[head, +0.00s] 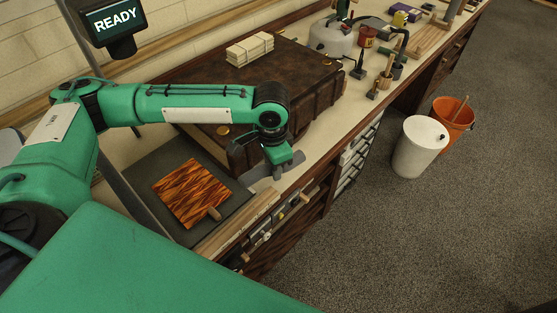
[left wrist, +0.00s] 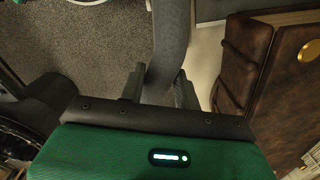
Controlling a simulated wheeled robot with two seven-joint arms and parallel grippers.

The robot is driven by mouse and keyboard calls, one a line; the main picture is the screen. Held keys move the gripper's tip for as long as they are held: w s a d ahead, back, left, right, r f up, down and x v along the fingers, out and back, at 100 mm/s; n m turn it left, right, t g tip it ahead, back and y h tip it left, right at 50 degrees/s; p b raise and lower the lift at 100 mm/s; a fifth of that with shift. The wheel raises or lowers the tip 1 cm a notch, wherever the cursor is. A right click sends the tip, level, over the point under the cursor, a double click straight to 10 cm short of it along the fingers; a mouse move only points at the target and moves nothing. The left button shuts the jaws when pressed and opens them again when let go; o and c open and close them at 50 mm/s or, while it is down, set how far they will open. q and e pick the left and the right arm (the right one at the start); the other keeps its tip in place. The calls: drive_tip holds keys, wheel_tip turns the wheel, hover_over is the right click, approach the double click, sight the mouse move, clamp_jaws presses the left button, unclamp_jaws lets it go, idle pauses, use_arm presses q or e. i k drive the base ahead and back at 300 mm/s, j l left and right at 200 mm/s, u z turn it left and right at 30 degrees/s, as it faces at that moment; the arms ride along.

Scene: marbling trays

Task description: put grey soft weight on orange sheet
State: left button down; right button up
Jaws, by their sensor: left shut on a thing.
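The grey soft weight (head: 259,172) hangs in my left gripper (head: 281,160), a limp grey strip drooping on both sides of the jaws. In the left wrist view the grey soft weight (left wrist: 171,40) runs between the two fingers of my left gripper (left wrist: 159,85), which is shut on it. The orange sheet (head: 188,188), with a dark wavy pattern, lies flat on a dark grey mat (head: 152,163). My left gripper is right of the sheet, near the bench's front edge, apart from the sheet. My right gripper is in neither view.
A brown leather-look chest (head: 310,85) with a cream bundle (head: 250,49) on top stands behind the gripper. Wooden strips (head: 236,226) line the front edge. White (head: 419,150) and orange (head: 452,115) buckets stand on the floor.

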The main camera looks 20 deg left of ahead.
sight(210, 208)
drive_tip(key=l, duration=0.35)
drive_tip(key=i+l, duration=0.15)
drive_tip(key=l, duration=0.2)
drive_tip(key=i+l+u, duration=0.1)
drive_tip(key=l+u, duration=0.7)
drive_tip(key=l, duration=0.2)
drive_tip(key=u, duration=0.5)
drive_tip(key=i, duration=0.05)
